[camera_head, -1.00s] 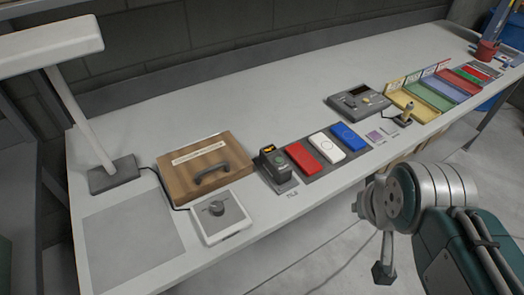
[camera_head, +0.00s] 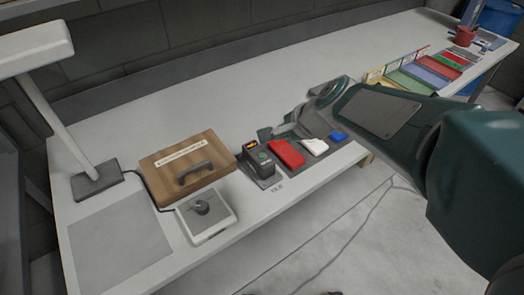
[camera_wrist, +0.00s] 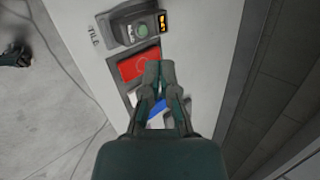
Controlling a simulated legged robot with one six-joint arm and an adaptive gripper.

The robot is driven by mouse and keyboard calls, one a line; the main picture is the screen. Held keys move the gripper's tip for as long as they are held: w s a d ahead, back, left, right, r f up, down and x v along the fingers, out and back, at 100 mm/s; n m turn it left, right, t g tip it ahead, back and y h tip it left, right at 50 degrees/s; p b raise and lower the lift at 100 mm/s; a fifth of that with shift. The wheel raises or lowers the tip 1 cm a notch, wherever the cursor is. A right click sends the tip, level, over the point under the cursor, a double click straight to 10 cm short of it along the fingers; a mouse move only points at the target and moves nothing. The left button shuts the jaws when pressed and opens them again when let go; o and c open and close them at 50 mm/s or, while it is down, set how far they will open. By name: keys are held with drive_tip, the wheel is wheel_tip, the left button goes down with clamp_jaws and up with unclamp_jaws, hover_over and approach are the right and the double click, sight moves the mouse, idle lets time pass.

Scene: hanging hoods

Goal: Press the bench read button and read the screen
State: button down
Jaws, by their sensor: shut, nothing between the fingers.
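The bench reader (camera_head: 257,164) is a small dark unit at the left end of a row of coloured pads, with a green round button on its front. Its small screen (camera_head: 251,144) is lit orange; I cannot make out the characters. In the wrist view the reader shows at the top, with the green button (camera_wrist: 142,30) and the orange screen (camera_wrist: 163,21) beside it. My gripper (camera_head: 268,133) is shut and empty above the bench, just behind the reader in the head view. In the wrist view my gripper (camera_wrist: 159,66) points toward the reader, its tips over the red pad's edge.
A red pad (camera_head: 287,153), a white pad (camera_head: 315,146) and a blue pad (camera_head: 338,136) lie beside the reader. A wooden box (camera_head: 165,167) with a handle, a white dial unit (camera_head: 205,215) and a lamp (camera_head: 96,181) stand left. Coloured trays (camera_head: 430,75) stand right.

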drive_tip(key=w+a+f+m+y, duration=0.1)
drive_tip(key=w+a+f+m, duration=0.2)
drive_tip(key=w+m, duration=0.3)
drive_tip(key=shift+w+a+f+m+t, duration=0.35)
drive_tip(key=shift+w+f, duration=0.25)
drive_tip(key=shift+w, duration=0.4)
drive_tip(key=shift+d+f, duration=0.1)
drive_tip(key=shift+d, duration=0.1)
hover_over(255, 151)
drive_tip(key=s+d, duration=0.2)
wheel_tip(255, 151, down, 7)
drive_tip(key=shift+s+d+r, duration=0.1)
drive_tip(key=shift+s+r, duration=0.05)
drive_tip(key=shift+r, duration=0.05)
drive_tip(key=shift+f, duration=1.05)
drive_tip(key=shift+f, duration=0.1)
drive_tip(key=shift+d+f, duration=0.1)
drive_tip(key=shift+f, duration=0.1)
